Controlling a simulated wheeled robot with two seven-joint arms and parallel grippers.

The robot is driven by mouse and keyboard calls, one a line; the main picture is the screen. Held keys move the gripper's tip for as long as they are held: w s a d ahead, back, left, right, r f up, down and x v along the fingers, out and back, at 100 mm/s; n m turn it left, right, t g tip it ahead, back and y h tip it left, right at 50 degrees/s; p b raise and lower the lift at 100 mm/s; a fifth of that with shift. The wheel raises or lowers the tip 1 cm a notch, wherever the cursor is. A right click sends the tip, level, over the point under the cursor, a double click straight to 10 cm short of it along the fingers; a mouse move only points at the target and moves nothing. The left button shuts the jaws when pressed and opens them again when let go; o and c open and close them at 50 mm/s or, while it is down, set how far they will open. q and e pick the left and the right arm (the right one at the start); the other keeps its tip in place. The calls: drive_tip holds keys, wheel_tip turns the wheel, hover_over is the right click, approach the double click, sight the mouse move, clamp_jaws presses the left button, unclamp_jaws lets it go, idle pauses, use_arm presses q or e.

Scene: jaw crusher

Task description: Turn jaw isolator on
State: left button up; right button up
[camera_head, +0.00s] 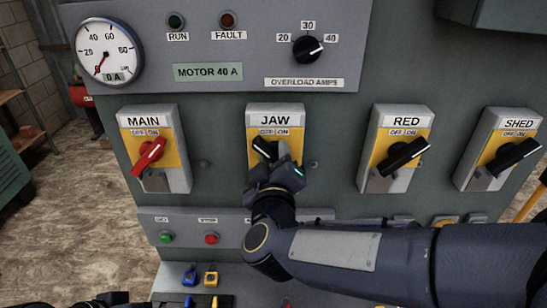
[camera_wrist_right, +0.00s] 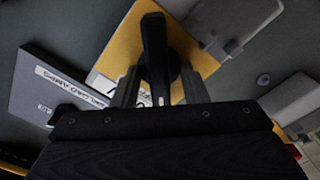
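The JAW isolator (camera_head: 275,112) is a grey box with a yellow plate marked OFF and ON, in the middle of the head view. Its black handle (camera_head: 260,146) tilts up-left, toward the OFF side. My right gripper (camera_head: 279,159) is at this handle and hides its lower part. In the right wrist view the handle (camera_wrist_right: 155,50) stands between the two fingers of the right gripper (camera_wrist_right: 160,88). The fingers are apart, with gaps visible beside the handle. My left gripper is not clearly seen.
The MAIN switch (camera_head: 151,155) has a red handle tilted up-right, toward ON. The RED (camera_head: 402,155) and SHED (camera_head: 512,155) switches have black handles tilted up-right. An overload dial (camera_head: 307,48) and gauge (camera_head: 108,52) sit above. Small buttons (camera_head: 211,238) and padlocks (camera_head: 210,276) are below.

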clamp_jaws()
